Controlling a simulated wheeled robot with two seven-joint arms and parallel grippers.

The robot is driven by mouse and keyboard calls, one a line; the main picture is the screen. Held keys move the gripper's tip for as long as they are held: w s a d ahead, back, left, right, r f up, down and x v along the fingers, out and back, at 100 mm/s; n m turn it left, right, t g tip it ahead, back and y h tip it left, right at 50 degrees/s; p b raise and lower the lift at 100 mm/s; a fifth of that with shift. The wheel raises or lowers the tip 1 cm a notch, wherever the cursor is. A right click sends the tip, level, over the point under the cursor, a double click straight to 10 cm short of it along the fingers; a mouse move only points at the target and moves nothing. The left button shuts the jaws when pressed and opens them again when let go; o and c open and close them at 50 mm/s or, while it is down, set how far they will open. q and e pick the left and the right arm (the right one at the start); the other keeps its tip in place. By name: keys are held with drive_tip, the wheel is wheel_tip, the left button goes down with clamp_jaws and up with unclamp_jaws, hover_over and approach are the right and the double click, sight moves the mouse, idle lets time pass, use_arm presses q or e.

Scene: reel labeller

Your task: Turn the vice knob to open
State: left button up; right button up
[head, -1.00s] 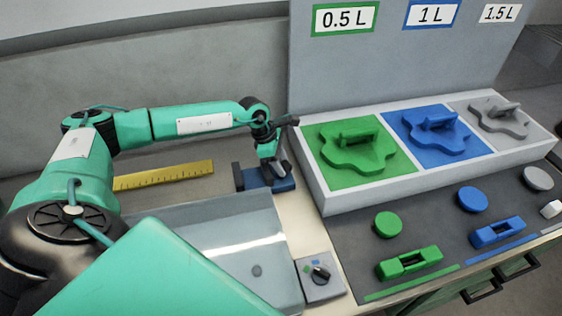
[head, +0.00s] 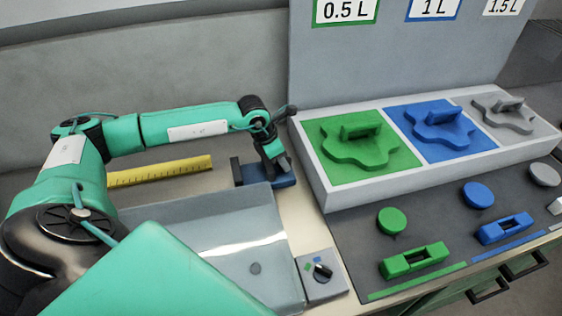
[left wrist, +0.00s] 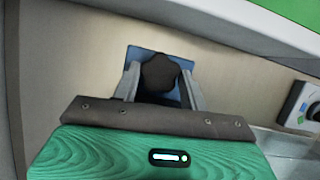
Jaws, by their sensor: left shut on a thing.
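The blue vice (head: 284,181) stands on the bench behind the grey sink, with a dark upright jaw piece at its left. In the left wrist view, its blue body (left wrist: 146,53) shows beneath a dark round knob (left wrist: 160,70). My left gripper (head: 273,163) points down at the vice. Its two grey fingers, also seen in the left wrist view (left wrist: 160,82), stand on either side of the knob and are shut on it. How far the vice jaws are apart is hidden. My right gripper is not in view.
A yellow ruler (head: 160,171) lies left of the vice. The sink (head: 222,222) is in front, with a small dial box (head: 321,281) beside it. A white-framed tray (head: 325,196) with green, blue and grey shaped pieces stands close on the right.

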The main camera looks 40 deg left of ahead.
use_arm(q)
drive_tip(key=shift+d+f+n+y+b, duration=0.1)
drive_tip(key=shift+f+n+y+b, duration=0.1)
drive_tip(key=shift+n+b, duration=0.25)
drive_tip(key=shift+f+n+y+b, duration=0.1)
drive_tip(key=shift+n+y+b, duration=0.1)
drive_tip(key=shift+n+b, duration=0.25)
drive_tip(key=n+b, duration=0.2)
drive_tip(key=n+y+b, duration=0.1)
drive_tip(key=n+b, duration=0.1)
drive_tip(key=shift+d+r+t+y, duration=0.15)
drive_tip(key=shift+t+y, duration=0.15)
drive_tip(key=shift+t, duration=0.1)
drive_tip(key=shift+n+y+b, duration=0.3)
drive_tip(key=shift+n+b, duration=0.3)
drive_tip(key=shift+n, duration=0.4)
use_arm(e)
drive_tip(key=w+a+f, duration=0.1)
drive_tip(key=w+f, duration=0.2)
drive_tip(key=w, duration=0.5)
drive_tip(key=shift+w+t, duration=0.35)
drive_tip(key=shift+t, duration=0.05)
